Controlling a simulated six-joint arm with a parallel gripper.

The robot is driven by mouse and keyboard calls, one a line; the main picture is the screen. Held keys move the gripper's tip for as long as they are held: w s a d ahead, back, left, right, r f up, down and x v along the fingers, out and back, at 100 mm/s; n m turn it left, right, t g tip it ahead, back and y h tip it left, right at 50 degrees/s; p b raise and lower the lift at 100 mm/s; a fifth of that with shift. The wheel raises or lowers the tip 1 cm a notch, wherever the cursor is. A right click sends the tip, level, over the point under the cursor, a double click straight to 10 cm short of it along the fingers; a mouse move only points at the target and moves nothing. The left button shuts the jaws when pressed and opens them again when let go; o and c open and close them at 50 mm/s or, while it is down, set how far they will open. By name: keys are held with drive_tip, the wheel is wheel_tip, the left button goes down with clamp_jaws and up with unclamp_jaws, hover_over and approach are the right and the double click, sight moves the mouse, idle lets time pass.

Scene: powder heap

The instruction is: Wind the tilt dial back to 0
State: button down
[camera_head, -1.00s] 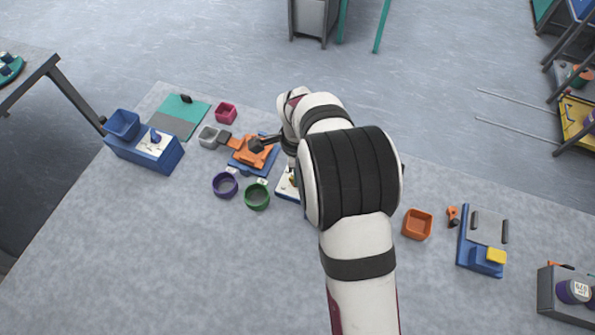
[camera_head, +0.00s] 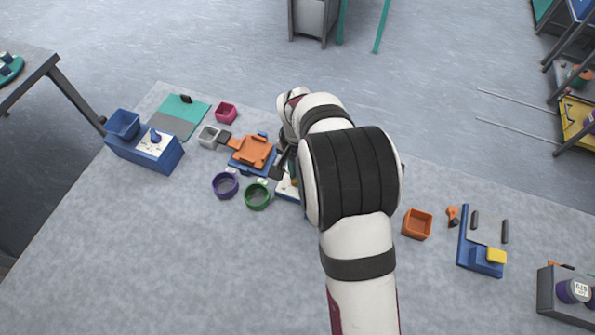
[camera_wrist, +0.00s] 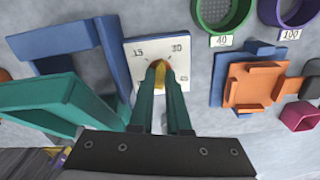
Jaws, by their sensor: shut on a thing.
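The tilt dial is a yellow knob (camera_wrist: 160,66) on a white plate (camera_wrist: 141,52) marked 15, 30 and 45 in the wrist view. No 0 mark shows there; the lower plate is partly hidden by my fingers. My gripper (camera_wrist: 159,76) has its teal fingers shut on the knob, one on each side. Which mark the knob points to I cannot tell. In the head view the white dial plate (camera_head: 286,190) shows only at its left edge, as my arm covers the rest. My dark gripper body (camera_head: 282,166) shows just above it.
A blue frame (camera_wrist: 113,55) and a teal tilted part (camera_wrist: 50,98) stand left of the dial in the wrist view. An orange tray (camera_head: 252,152), a green ring cup (camera_head: 257,197) and a purple one (camera_head: 225,185) are close by. The table front is clear.

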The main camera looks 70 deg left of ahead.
drive_tip(key=n, duration=1.4)
drive_tip(key=shift+n, duration=0.3)
drive_tip(key=n, duration=1.1)
drive_tip(key=shift+n, duration=0.3)
drive_tip(key=c, duration=0.9)
unclamp_jaws()
